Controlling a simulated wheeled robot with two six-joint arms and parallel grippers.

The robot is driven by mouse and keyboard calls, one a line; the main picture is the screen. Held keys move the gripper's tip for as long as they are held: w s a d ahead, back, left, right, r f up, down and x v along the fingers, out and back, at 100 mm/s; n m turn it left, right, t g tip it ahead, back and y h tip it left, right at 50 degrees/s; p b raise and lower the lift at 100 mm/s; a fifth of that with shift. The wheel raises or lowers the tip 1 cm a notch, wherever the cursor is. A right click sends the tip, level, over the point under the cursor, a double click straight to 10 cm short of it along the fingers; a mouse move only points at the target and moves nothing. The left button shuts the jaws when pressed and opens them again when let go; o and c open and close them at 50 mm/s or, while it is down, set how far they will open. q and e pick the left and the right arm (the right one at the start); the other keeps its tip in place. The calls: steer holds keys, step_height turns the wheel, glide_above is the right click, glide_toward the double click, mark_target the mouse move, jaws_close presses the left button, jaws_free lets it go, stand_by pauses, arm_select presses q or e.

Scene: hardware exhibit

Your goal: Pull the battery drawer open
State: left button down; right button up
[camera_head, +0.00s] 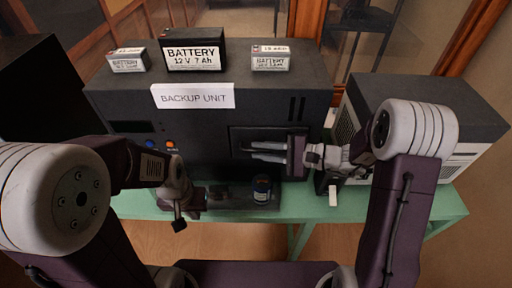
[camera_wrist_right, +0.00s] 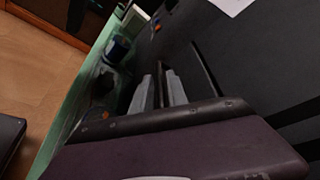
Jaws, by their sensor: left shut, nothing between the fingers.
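The dark backup unit (camera_head: 140,155) stands on the green table. Its drawer front (camera_head: 285,133) is a dark panel at lower right of the unit's face, and it looks flush with the face. My right gripper (camera_head: 252,151) lies across this panel with its light fingers pointing left. The right wrist view shows its two fingers (camera_wrist_right: 160,90) a little apart, with something dark and narrow between them. I cannot tell whether this is a handle or whether it is gripped. My left gripper (camera_head: 179,223) is shut and empty, low in front of the unit, away from the drawer.
A blue can (camera_head: 262,190) stands below the drawer. A grey-topped box (camera_head: 435,95) stands right. The green table (camera_head: 440,205) has bare room there.

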steer(key=shift+w+a+f, duration=0.1)
steer(key=shift+a, duration=0.65)
steer(key=shift+w+f, duration=0.1)
steer(key=shift+w, duration=0.05)
jaws_close()
steer(key=shift+a, duration=0.1)
stand_by(0.7)
